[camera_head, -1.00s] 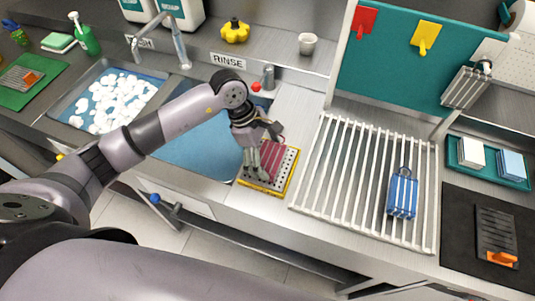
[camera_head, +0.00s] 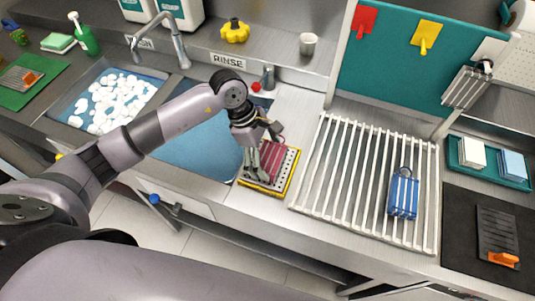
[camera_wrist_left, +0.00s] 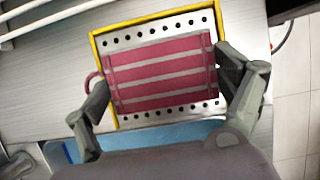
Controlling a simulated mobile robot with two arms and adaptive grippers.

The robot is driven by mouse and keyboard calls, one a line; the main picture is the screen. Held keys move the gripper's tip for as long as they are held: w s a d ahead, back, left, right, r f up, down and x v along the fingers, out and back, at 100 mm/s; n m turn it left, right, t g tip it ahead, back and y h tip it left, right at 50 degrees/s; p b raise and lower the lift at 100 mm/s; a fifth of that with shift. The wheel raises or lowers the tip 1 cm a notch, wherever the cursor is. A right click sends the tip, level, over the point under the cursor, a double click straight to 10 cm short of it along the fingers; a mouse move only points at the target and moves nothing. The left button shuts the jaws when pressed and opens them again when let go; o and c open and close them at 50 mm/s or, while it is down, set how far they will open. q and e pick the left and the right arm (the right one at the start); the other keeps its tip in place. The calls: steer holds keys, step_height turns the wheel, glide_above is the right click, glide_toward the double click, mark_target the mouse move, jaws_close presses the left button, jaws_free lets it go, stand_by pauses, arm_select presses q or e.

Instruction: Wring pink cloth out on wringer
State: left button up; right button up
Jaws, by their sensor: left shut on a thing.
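The pink cloth (camera_wrist_left: 160,73) is dark pink with pale stripes and a loop at one edge. It lies flat over the wringer, a white plate with rows of holes and a yellow frame (camera_wrist_left: 156,16). In the head view the cloth (camera_head: 275,163) is partly hidden by my left gripper (camera_head: 256,172), which points down over the wringer (camera_head: 292,175). In the left wrist view the fingers of my left gripper (camera_wrist_left: 160,95) are wide apart, one at each side edge of the cloth, and shut on it. My right gripper is not in view.
The blue rinse basin (camera_head: 195,150) is left of the wringer, with a soapy basin (camera_head: 110,95) beyond. A white rack (camera_head: 320,180) with a blue cloth (camera_head: 403,195) stands to the right. A faucet (camera_head: 175,40) rises behind the basins.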

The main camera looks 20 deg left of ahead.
arm_select(q)
steer(key=shift+s+f, duration=0.1)
steer(key=shift+r+p, duration=1.5)
steer(key=shift+r, duration=2.05)
